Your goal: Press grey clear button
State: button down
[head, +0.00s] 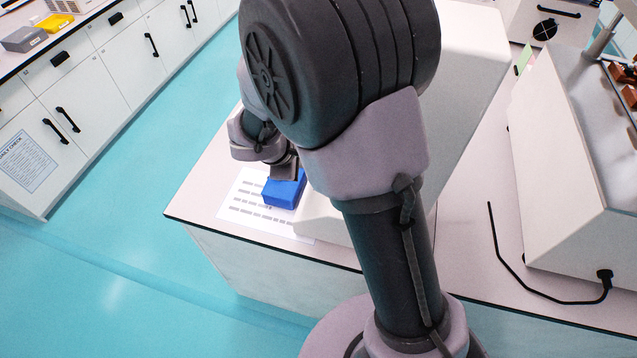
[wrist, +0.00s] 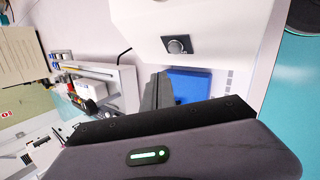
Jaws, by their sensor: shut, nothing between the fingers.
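In the wrist view a white machine housing (wrist: 215,25) carries a round grey knob or button (wrist: 178,45) on a small dark plate. I cannot tell whether this is the clear button, and no label is readable. My gripper (wrist: 158,92) is shut and empty, its fingers pointing toward the housing, apart from the round part. In the head view my gripper (head: 287,173) is just above or beside a blue block (head: 284,193); contact cannot be told. The blue block also shows beside the fingers in the wrist view (wrist: 192,84). My arm hides much of the housing in the head view.
A printed sheet (head: 240,207) lies under the blue block on the bench (head: 200,195), near its front edge. Another white machine (head: 570,160) with a black cable (head: 515,275) stands at right. Open teal floor (head: 110,240) lies to the left.

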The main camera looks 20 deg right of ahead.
jog(key=shift+s+d+f+b, duration=0.2)
jog(key=shift+d+f+b, duration=0.05)
jog(key=shift+f+b, duration=0.2)
jog(key=shift+s+d+f+b, duration=0.15)
jog(key=shift+d+f+b, duration=0.15)
jog(key=shift+f, duration=0.15)
jog(key=shift+s+d, duration=0.15)
jog(key=shift+d, duration=0.05)
jog(key=shift+f, duration=0.1)
dwell(1.1)
jog(key=shift+s+d+f+b, duration=0.2)
jog(key=shift+f+b, duration=0.1)
jog(key=shift+b, duration=0.45)
jog(key=shift+s+d+f+b, duration=0.1)
jog(key=shift+d+f+b, duration=0.15)
jog(key=shift+b, duration=0.25)
dwell(0.5)
jog(key=shift+w+a+r+p, duration=0.3)
jog(key=shift+a+r+p, duration=0.15)
jog(key=shift+r+p, duration=0.2)
